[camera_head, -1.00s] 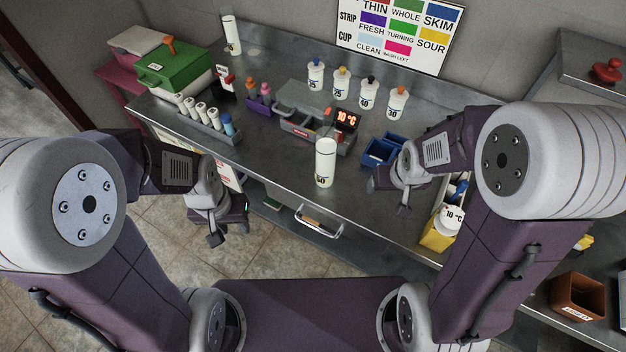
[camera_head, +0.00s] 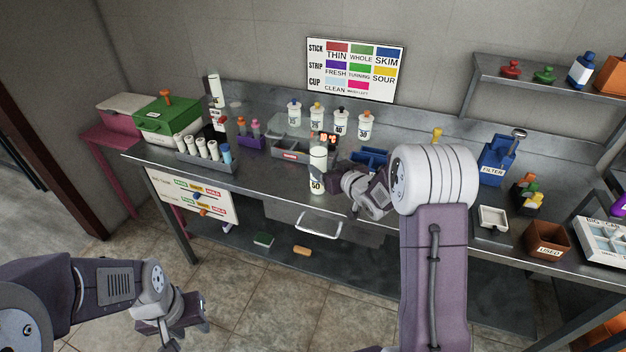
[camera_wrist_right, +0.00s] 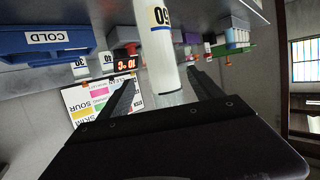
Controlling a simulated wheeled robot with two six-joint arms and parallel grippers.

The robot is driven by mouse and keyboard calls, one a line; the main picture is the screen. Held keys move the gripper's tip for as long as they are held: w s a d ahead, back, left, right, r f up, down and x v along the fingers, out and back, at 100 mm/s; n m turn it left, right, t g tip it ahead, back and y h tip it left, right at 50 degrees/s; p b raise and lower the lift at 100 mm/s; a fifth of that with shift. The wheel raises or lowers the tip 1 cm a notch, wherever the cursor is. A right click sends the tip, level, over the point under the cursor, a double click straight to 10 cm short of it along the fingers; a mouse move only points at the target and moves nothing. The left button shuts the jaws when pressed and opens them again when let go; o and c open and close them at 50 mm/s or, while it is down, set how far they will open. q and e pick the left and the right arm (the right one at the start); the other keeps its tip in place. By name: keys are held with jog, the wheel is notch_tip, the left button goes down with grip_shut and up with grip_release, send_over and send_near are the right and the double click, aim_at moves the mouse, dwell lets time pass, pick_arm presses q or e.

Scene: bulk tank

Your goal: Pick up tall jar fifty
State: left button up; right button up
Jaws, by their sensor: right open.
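The tall white jar marked 50 (camera_head: 318,168) stands upright near the front edge of the steel counter. My right gripper (camera_head: 333,174) is just to the right of the jar in the head view. In the right wrist view the open fingers of my right gripper (camera_wrist_right: 161,75) lie on either side of the jar (camera_wrist_right: 160,42), with nothing clamped. Whether a finger touches the jar I cannot tell. My left gripper (camera_head: 182,312) hangs low over the floor at the lower left, away from the counter; its jaw opening is unclear.
Several short numbered jars (camera_head: 316,115) stand behind, near the wall. A grey bin (camera_head: 291,148) and a blue bin (camera_head: 370,157) are close to the tall jar. A rack of white tubes (camera_head: 205,158) is to the left.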

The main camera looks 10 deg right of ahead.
aim_at(323, 163)
jog(key=shift+x, duration=1.85)
jog(key=x, duration=0.3)
jog(key=p+x, duration=0.1)
jog(key=x, duration=0.1)
jog(key=shift+w+a+f, duration=0.2)
jog(key=shift+w+f, duration=0.05)
jog(key=shift+f, duration=0.25)
jog(key=shift+s+r, duration=0.1)
jog(key=shift+s, duration=0.05)
jog(key=shift+c, duration=0.8)
jog(key=shift+r, duration=0.1)
grip_shut()
